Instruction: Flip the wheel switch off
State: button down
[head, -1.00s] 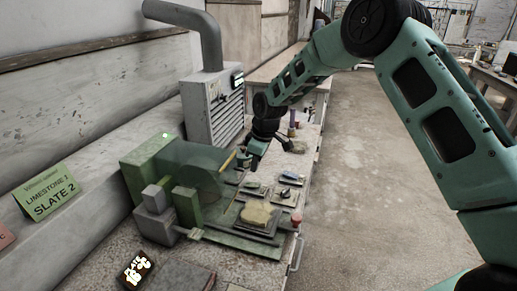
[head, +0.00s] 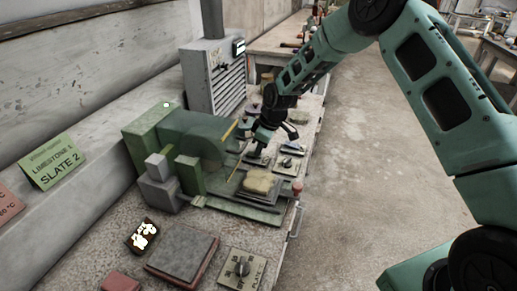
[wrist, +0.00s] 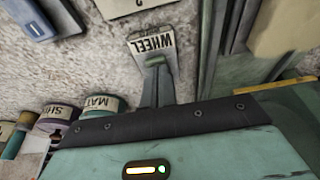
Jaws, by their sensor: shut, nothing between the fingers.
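The wheel switch has a pale plate lettered WHEEL (wrist: 152,43), upside down in the wrist view. My gripper (wrist: 157,62) is shut and empty, with its fingertips at the plate's lower edge. The switch's lever is not clear there, and my fingers may hide it. In the head view my gripper (head: 257,153) points down among the small switch plates beside the green machine (head: 150,135). Contact with the switch cannot be told. The machine's round wheel (head: 212,152) shows dimly behind a guard, and a small pale light (head: 166,104) sits on the housing.
A yellowish stone slab (head: 258,181) lies on the machine's bed, with a red knob (head: 297,187) at its corner. Another switch plate (head: 290,163) is right of my gripper. Labelled round tins (wrist: 101,105) stand near. Floor right is clear.

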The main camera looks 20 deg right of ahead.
jog(key=shift+f, duration=0.1)
jog(key=shift+a, duration=0.1)
jog(key=shift+w+a+r, duration=0.2)
jog(key=shift+w+a, duration=0.2)
jog(key=shift+a, duration=0.1)
jog(key=shift+r, duration=0.1)
